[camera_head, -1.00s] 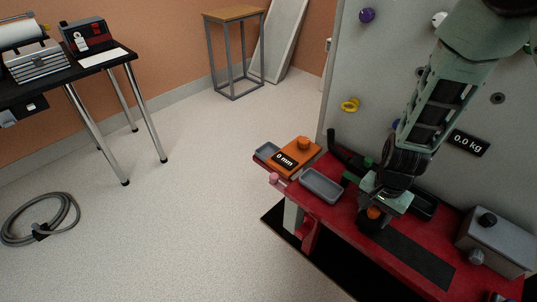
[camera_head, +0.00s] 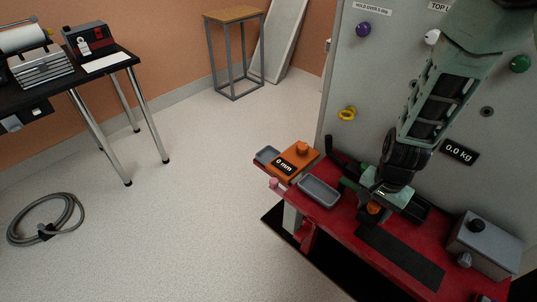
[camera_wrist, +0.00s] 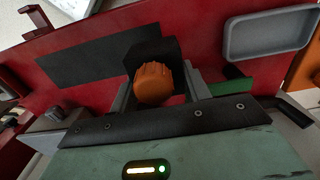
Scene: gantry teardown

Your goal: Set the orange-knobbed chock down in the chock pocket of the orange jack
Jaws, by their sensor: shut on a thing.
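The orange-knobbed chock (camera_wrist: 153,84) is held between the two fingers of my gripper (camera_wrist: 158,85) in the wrist view; its body is black and its knob orange. In the head view my gripper (camera_head: 374,208) is over the red bench, with the orange knob (camera_head: 374,208) showing beneath the wrist. I cannot tell whether the chock touches the bench. The orange jack (camera_head: 300,160) stands at the bench's far left end, with a "0 mm" label and an orange knob on top. A grey tray-like pocket (camera_head: 267,155) is at its left side.
A grey tray (camera_head: 318,191) lies on the red bench (camera_head: 340,218) between the jack and my gripper. A black mat (camera_head: 400,255) and a grey box (camera_head: 483,242) are to the right. A grey panel (camera_head: 375,75) with knobs stands behind.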

